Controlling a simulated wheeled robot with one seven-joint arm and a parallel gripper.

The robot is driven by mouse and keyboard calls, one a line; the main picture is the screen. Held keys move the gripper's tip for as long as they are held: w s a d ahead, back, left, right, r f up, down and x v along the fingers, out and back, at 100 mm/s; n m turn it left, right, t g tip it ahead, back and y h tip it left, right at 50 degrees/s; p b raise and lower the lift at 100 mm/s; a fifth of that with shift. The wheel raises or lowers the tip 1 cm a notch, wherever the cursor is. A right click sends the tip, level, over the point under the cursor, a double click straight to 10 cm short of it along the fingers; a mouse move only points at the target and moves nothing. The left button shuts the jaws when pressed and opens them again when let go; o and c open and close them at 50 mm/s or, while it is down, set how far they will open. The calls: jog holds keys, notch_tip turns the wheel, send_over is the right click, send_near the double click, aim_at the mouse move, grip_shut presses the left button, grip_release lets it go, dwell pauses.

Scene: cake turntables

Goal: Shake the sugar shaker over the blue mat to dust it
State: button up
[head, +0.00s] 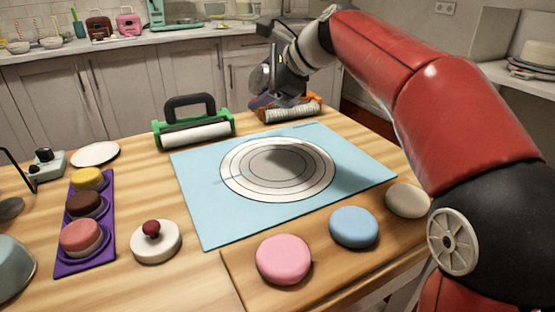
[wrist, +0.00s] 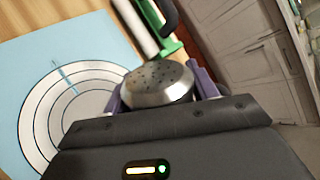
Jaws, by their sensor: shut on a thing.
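The sugar shaker (wrist: 158,82) has a silver, rounded top with dark holes, which faces the wrist camera. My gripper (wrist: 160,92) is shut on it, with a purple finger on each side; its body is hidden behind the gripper. In the head view the shaker (head: 259,78) appears tilted sideways, held in my gripper (head: 278,80) in the air toward the table's far side. The blue mat (head: 215,215) lies flat on the table, with white and grey rings printed at its middle. A shadow falls across the rings. No sugar can be made out on it.
A green roller tool (head: 197,132) and an orange one (head: 292,110) stand behind the mat. Pink (head: 284,259), blue (head: 354,227) and cream (head: 407,200) discs lie in front. A purple tray (head: 75,262) with round cakes and a red-knobbed disc (head: 155,243) are left.

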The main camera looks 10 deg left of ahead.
jog(key=m+y, duration=0.1)
jog(key=m+g+y, duration=0.1)
jog(key=y, duration=0.1)
jog(key=shift+r, duration=0.4)
jog(key=shift+r+m+g+y, duration=0.15)
jog(key=shift+m+y, duration=0.3)
jog(key=shift+y, duration=0.1)
jog(key=shift+r+m+g+y, duration=0.1)
jog(key=shift+m+g+y, duration=0.05)
jog(key=shift+m+y, duration=0.35)
jog(key=shift+r+m+y+b, duration=0.3)
jog(key=shift+m+y+b, duration=0.15)
jog(key=shift+m+y, duration=0.5)
jog(key=shift+r+y, duration=0.3)
jog(key=shift+y, duration=0.2)
